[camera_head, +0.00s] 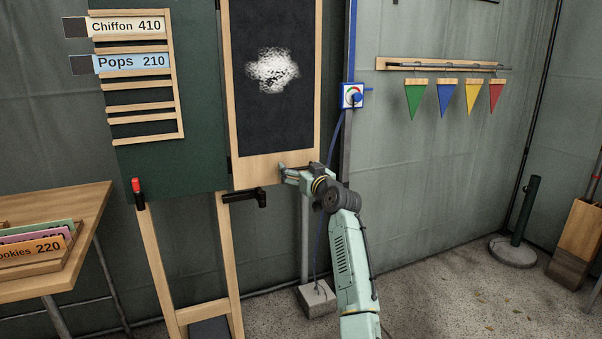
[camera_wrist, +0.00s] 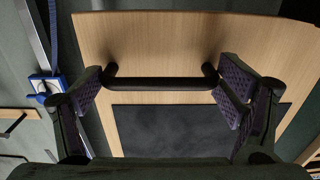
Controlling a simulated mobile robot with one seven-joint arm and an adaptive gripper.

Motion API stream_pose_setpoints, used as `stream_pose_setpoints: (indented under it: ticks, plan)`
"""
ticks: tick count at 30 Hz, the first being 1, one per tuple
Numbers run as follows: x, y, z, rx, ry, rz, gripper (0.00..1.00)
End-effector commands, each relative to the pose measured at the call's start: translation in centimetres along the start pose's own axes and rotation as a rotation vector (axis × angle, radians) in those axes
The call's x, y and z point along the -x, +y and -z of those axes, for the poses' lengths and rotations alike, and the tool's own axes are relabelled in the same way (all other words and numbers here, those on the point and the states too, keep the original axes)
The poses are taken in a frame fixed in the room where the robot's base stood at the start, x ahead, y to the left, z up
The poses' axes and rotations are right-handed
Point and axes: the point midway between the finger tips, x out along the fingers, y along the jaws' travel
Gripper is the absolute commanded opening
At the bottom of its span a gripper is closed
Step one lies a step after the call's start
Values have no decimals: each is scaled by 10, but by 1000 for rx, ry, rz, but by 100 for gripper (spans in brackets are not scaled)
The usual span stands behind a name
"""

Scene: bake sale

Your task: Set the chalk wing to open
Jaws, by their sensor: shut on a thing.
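The chalk wing (camera_head: 272,80) is a tall black panel with a pale wood frame and a white chalk smudge, standing beside the dark green board. My gripper (camera_head: 285,172) is at its lower wood strip. In the wrist view, a black bar handle (camera_wrist: 160,84) is fixed across the wing's wood strip (camera_wrist: 165,40). My gripper's fingers (camera_wrist: 161,86) are shut on the handle, one pad near each end. The wing's dark face also shows there (camera_wrist: 170,130). The wing's exact angle to the board is hard to tell.
The green board (camera_head: 170,170) carries price strips and stands on wooden legs. A black latch-like piece (camera_head: 250,196) sits below the wing. A blue-white switch box (camera_head: 352,96) is on a post right of the wing. A wooden table (camera_head: 85,200) with cards stands at left.

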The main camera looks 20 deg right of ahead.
Motion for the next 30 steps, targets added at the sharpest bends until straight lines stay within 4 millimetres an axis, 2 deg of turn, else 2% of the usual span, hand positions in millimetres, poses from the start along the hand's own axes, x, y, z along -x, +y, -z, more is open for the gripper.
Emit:
stream_pose_setpoints:
  ticks: [1,6,7,10,18,22,26,30]
  plan:
    - [-3,-6,0,-1,-2,9,37]
    - [-3,-6,0,-2,-1,8,37]
    - [-3,-6,0,-2,-1,8,88]
    - [-3,-7,0,-2,0,8,94]
    - [-3,-8,0,-1,-1,10,96]
    - [5,-7,-1,-2,-2,10,96]
    - [25,-3,-1,-3,0,4,96]
    - [56,-1,-1,-5,3,1,96]
